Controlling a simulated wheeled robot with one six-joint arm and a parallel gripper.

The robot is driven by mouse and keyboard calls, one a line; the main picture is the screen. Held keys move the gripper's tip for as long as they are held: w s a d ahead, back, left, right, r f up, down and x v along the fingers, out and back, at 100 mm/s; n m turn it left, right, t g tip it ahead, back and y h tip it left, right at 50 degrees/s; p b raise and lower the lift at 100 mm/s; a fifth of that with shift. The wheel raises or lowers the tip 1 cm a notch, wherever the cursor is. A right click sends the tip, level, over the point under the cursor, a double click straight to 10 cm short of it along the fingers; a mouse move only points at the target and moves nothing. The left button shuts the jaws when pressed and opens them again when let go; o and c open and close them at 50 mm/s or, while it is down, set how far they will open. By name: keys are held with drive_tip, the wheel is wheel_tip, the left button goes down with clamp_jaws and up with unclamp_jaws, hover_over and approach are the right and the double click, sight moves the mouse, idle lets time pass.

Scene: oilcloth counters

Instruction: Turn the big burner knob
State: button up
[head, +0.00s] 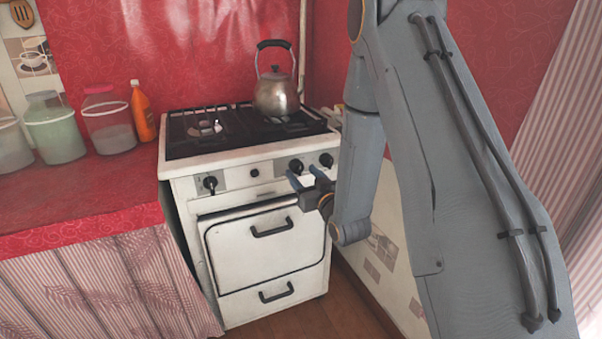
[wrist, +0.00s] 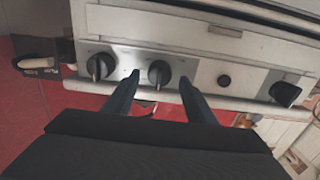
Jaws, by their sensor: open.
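The white stove (head: 262,244) has a front panel with black round knobs. In the head view one knob (head: 210,183) is at the left, and another knob (head: 296,166) and a third knob (head: 326,159) are at the right. They look similar in size, so I cannot tell which is the big one. My gripper (head: 305,173) is open in front of the right side of the panel. In the wrist view, my gripper (wrist: 160,82) has one finger on each side of the middle-left knob (wrist: 158,73). I cannot tell whether the fingers touch it.
A small round button (head: 254,172) sits between the knobs. A metal kettle (head: 275,94) stands on the hob. Oven door handles (head: 272,228) stick out below. Jars (head: 55,128) and an orange bottle (head: 142,112) stand on the red counter at left. The wall is close at right.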

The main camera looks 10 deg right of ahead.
drive_tip(key=shift+w+a, duration=0.1)
drive_tip(key=shift+w, duration=0.75)
drive_tip(key=c, duration=1.1)
drive_tip(key=shift+o, duration=0.2)
